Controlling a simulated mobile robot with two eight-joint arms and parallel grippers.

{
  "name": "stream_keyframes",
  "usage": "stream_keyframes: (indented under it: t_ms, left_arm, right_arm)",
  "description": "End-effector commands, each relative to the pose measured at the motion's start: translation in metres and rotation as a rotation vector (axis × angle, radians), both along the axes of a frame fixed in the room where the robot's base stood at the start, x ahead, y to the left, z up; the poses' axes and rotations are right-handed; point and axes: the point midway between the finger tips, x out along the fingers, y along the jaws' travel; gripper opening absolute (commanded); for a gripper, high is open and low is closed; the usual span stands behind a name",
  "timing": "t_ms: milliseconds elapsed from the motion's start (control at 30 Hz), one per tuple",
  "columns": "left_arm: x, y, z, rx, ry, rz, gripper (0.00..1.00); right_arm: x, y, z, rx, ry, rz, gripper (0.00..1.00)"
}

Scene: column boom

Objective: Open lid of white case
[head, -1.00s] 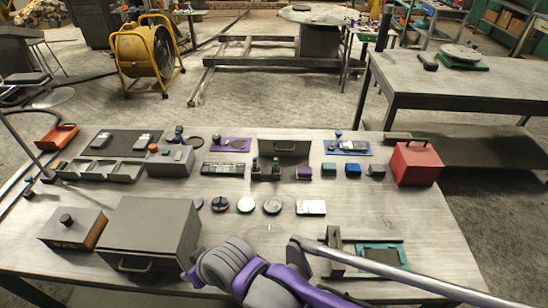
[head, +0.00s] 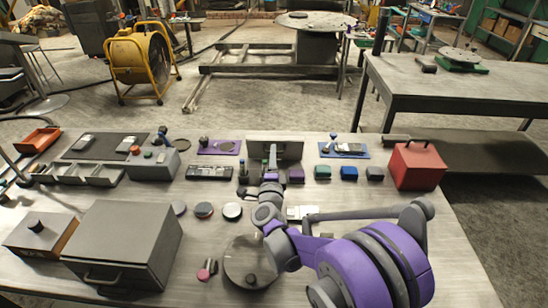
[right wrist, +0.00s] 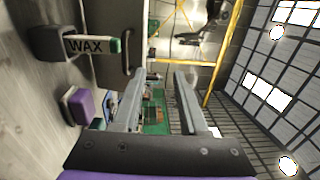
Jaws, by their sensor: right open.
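A small flat white case (head: 302,212) lies on the table, partly hidden behind my right arm in the head view. Its lid seam is too small to make out. My right gripper (head: 272,156) is beyond it, near the front of a grey box with a handle (head: 290,150) at the back of the table. In the right wrist view the two fingers (right wrist: 160,100) are apart with nothing held between them. The grey box (right wrist: 108,45) shows beside them there. The white case cannot be made out in that view. My left gripper is not in view.
A block marked WAX (right wrist: 82,45) and a purple block (right wrist: 78,105) are near my right gripper. Green (head: 322,172) and blue (head: 349,173) blocks stand to its right. A red box (head: 417,167) is at the right; a large grey box (head: 125,240) is front left.

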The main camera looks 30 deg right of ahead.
Motion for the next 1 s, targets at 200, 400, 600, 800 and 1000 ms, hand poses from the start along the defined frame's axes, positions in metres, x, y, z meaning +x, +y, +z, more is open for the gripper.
stream_keyframes:
  t_ms: [200, 400, 600, 800, 1000]
  left_arm:
    - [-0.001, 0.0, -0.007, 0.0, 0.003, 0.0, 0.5]
    - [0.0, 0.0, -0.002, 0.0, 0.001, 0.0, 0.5]
    - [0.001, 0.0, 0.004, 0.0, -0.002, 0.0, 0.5]
    - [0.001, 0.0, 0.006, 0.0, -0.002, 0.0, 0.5]
    - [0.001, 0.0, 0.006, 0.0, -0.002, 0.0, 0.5]
  right_arm:
    - [0.0, 0.001, -0.049, -0.001, 0.002, 0.002, 0.43]
    - [0.025, -0.015, -0.057, -0.003, 0.002, 0.001, 0.43]
    - [0.052, -0.031, -0.055, -0.003, 0.002, 0.003, 0.43]
    - [0.063, -0.038, -0.054, -0.003, 0.002, 0.003, 0.43]
    - [0.064, -0.038, -0.054, -0.003, 0.002, 0.004, 0.43]
